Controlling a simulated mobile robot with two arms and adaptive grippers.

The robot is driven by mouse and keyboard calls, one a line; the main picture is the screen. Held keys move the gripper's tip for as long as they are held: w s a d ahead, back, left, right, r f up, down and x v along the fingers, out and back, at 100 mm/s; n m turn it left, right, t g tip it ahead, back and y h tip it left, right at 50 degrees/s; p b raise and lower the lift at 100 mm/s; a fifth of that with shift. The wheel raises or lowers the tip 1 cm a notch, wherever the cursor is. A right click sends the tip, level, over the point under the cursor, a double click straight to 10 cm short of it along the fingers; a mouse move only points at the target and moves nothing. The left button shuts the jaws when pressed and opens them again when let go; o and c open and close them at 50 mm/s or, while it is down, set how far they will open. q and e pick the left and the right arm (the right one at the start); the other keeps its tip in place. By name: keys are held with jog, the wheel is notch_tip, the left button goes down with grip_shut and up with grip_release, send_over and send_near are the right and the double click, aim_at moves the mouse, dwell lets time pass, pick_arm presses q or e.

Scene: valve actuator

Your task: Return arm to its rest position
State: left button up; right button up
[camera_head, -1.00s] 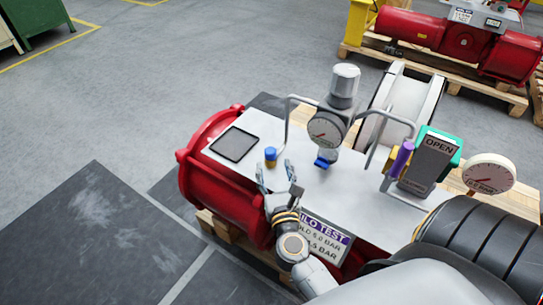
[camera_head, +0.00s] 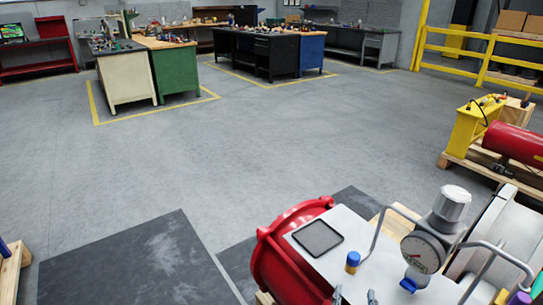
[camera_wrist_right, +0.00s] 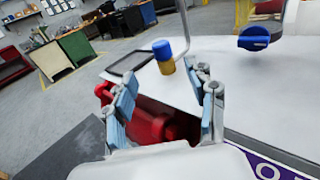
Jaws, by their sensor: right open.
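My right gripper (camera_head: 354,297) shows only by its fingertips at the bottom edge of the head view. In the right wrist view (camera_wrist_right: 168,90) its two blue-padded fingers are spread apart with nothing between them. It is over the white top panel (camera_head: 372,268) of the red valve actuator (camera_head: 283,262). A small brass fitting with a blue cap (camera_head: 353,260) stands upright on the panel, just beyond the fingertips; it also shows in the right wrist view (camera_wrist_right: 163,56). The rest of my right arm is out of the head view. My left gripper is in neither view.
A dark square tray (camera_head: 318,237) lies on the panel. A pressure gauge with regulator (camera_head: 423,250) and bent metal handles (camera_head: 400,212) stand right of the gripper. A blue knob (camera_wrist_right: 254,38) is near. Open grey floor (camera_head: 200,160) lies beyond, with workbenches (camera_head: 130,80) at the back.

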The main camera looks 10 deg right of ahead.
jog(key=w+a+r+n+t+y, duration=0.1)
jog(key=a+r+n+y, duration=0.3)
jog(key=a+n+y, duration=1.2)
jog(key=s+a+f+n+g+h, duration=0.15)
jog(key=s+f+n+g, duration=0.35)
jog(key=n, duration=1.1)
jog(key=s+d+f+n+g+h, duration=0.7)
jog(key=s+d+f+n+g, duration=0.15)
jog(key=s+d+n, duration=0.25)
notch_tip(320, 180, down, 22)
jog(key=g+p, duration=0.2)
jog(key=s+d+f+p, duration=0.1)
jog(key=s+d+f, duration=0.2)
jog(key=s+f, duration=1.3)
jog(key=shift+s+f+g, duration=0.25)
jog(key=shift+s+g, duration=0.2)
jog(key=shift+s, duration=0.6)
